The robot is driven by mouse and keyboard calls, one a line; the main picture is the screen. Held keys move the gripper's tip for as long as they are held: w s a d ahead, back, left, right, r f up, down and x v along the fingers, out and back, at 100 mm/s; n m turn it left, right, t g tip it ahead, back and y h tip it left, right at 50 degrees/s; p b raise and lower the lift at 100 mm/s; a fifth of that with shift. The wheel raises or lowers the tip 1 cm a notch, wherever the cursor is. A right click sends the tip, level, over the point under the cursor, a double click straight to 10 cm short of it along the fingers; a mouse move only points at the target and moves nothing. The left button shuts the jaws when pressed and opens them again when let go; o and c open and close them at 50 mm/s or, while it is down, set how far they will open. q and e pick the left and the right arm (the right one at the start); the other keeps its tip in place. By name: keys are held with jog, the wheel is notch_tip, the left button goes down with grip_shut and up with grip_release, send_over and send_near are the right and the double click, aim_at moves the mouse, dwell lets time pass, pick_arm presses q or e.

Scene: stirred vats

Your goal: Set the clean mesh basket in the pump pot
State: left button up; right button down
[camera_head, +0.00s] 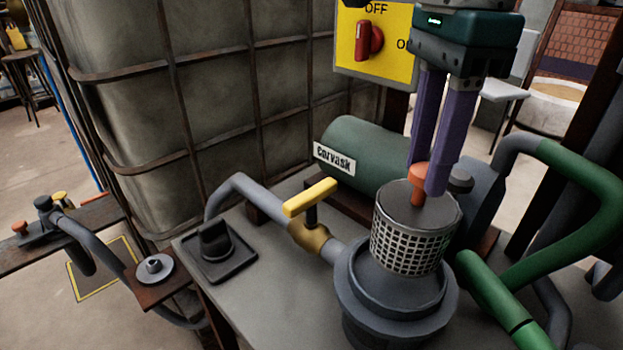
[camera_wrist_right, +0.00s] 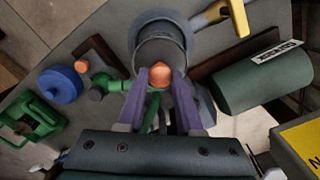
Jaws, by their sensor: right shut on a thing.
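The mesh basket (camera_head: 410,245) is a grey cylinder with perforated sides, a solid top and an orange knob (camera_head: 416,175). My right gripper (camera_head: 428,185) has purple fingers and is shut on that knob from above. The knob also shows between the fingers in the right wrist view (camera_wrist_right: 158,75). The basket hangs nearly upright over the round mouth of the grey pump pot (camera_head: 375,318). Its lower end overlaps the mouth, toward the back right; I cannot tell whether it is inside the rim. The basket hides part of the mouth. My left gripper is not in view.
A yellow-handled valve (camera_head: 310,198) and pipe join the pot from the left. A green motor (camera_head: 365,155) lies behind. Green pipes (camera_head: 495,295) stand close on the right. A black tray (camera_head: 220,265) sits at left. A yellow switch panel (camera_head: 350,50) is behind the arm.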

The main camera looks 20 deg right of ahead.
aim_at(417, 202)
notch_tip(417, 202, down, 8)
jog(key=shift+r+b, duration=0.1)
jog(key=shift+b, duration=0.2)
jog(key=shift+f+b, duration=0.3)
jog(key=shift+f, duration=2.1)
jog(key=shift+f+b, duration=0.45)
jog(key=c, duration=0.6)
grip_release()
jog(key=shift+r, duration=0.15)
jog(key=shift+o, duration=0.2)
